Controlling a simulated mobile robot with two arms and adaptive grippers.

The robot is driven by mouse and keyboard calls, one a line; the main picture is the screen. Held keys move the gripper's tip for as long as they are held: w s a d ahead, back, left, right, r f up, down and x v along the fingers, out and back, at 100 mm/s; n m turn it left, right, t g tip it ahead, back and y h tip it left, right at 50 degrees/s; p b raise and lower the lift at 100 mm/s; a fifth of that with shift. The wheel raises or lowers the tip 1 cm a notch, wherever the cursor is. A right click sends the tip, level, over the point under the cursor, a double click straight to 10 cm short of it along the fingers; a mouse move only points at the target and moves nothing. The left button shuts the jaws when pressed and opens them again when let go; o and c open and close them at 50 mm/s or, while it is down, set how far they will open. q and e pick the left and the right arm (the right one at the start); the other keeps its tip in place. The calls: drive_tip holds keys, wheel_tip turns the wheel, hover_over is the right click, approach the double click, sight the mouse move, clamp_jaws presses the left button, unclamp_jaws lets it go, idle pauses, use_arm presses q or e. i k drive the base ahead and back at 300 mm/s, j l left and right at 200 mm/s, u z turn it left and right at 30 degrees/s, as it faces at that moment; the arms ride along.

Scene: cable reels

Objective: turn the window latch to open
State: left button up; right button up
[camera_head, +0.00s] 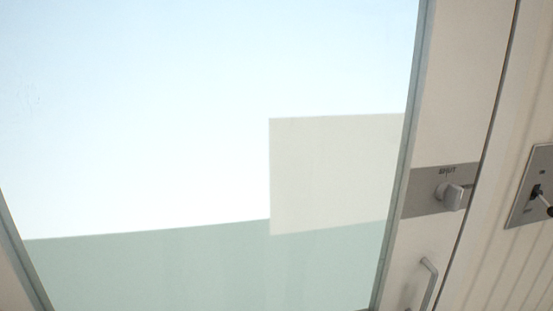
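The window latch (450,196) is a light grey knob on a metal plate (420,193) fixed to the right side of the window frame. Small lettering above the knob appears to read "SHUT". The window pane (150,120) fills most of the view, with pale sky and a green-grey band behind it. Neither of my grippers is in view.
A pull handle (429,283) sits on the frame below the latch plate. A metal switch plate (533,187) with a dark lever is on the panelled wall (510,265) at the right edge. A dark gap separates the frame from this wall.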

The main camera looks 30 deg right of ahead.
sight(451, 194)
drive_tip(key=z, duration=2.05)
